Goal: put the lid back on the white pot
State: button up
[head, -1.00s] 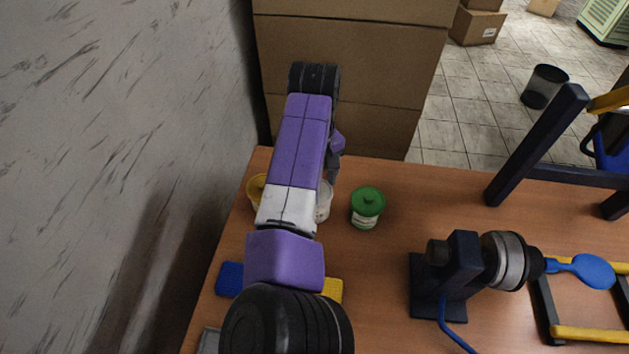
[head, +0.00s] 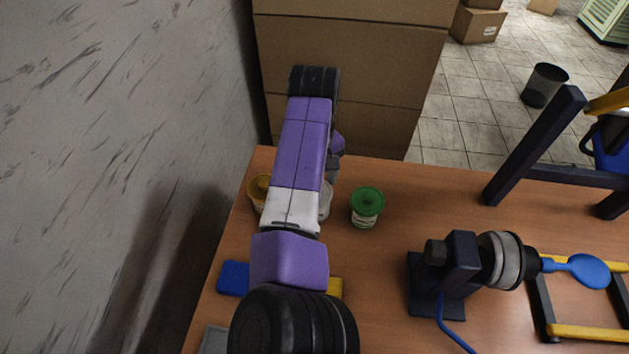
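A white pot (head: 325,200) stands on the table, mostly hidden behind my arm; only its right edge shows. I cannot tell from this view whether a lid is on it or where its lid is. My gripper (head: 334,170) is partly in view beyond the purple arm link, just above and behind the white pot. Its fingers are hidden or too small to make out, so I cannot see whether it holds anything.
A green-lidded pot (head: 366,206) stands right of the white pot; a yellow pot (head: 258,190) stands left. Blue (head: 233,278) and yellow (head: 335,288) pieces lie in front. Cardboard boxes (head: 350,60) stand behind.

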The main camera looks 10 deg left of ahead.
jog(key=o, duration=1.4)
jog(key=shift+r, duration=0.1)
jog(key=shift+r+p, duration=3.45)
grip_shut()
